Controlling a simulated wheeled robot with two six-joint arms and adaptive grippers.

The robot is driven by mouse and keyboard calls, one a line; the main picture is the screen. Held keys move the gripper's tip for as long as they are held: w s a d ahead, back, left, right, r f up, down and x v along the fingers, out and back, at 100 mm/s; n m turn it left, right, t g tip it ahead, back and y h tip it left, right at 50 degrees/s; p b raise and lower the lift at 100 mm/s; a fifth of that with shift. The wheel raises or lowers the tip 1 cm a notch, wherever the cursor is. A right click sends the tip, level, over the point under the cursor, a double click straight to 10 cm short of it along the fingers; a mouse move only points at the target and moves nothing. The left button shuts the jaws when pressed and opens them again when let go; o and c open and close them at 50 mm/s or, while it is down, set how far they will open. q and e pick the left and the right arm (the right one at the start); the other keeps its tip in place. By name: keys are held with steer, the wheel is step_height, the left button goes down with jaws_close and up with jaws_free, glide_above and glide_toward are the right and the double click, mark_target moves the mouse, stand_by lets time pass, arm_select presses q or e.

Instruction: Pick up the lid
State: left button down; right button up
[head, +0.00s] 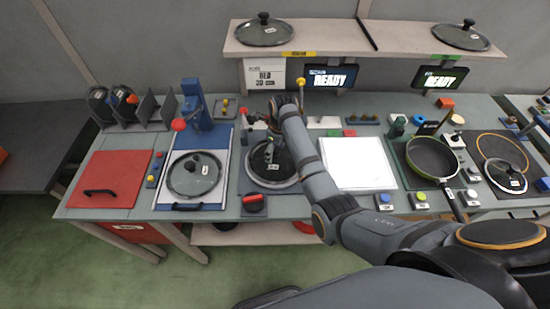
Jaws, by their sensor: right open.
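My right gripper (268,148) is over a dark round pan or lid (284,172) at the middle left of the bench, and its arm hides part of it. The jaws are open; I cannot tell whether they touch anything. A glass lid (194,174) with a dark knob lies on the blue-and-white station to the left. Another lid (505,176) lies at the far right. Two more lids rest on the shelf, one at left (264,33) and one at right (461,38). My left gripper is not in view.
A green-rimmed pan (432,158) sits right of a white board (358,164). A red board (105,180) is at the left end. A blue post with a red ball (192,105) stands behind the blue station. The shelf (340,38) runs above the back.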

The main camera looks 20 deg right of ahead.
mark_target(278, 164)
jaws_close()
steer(key=shift+r, duration=0.1)
stand_by(0.4)
steer(key=shift+r, duration=0.5)
steer(key=s+r+p, duration=0.7)
steer(key=s+r, duration=0.5)
steer(key=s, duration=0.2)
steer(key=shift+p, duration=0.3)
